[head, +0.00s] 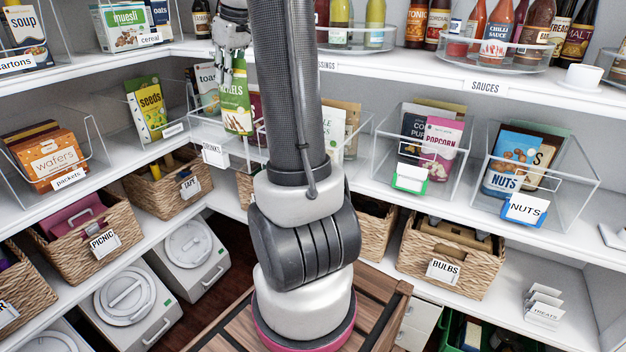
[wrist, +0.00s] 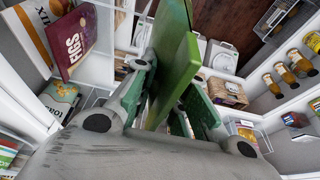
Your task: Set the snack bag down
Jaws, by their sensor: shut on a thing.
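In the wrist view the green bag (wrist: 178,70) stands edge-on between the fingers of my gripper (wrist: 165,92). The bag is in front of the middle shelf, near the clear bin with the "DRINKS" card (head: 213,154). I cannot tell whether its lower edge touches anything.
Clear bins line the middle shelf: seeds (head: 147,108), popcorn (head: 441,138) and nuts (head: 512,160). A toast box (head: 205,88) stands left of the bag. Baskets (head: 455,262) sit below. My arm hides the centre.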

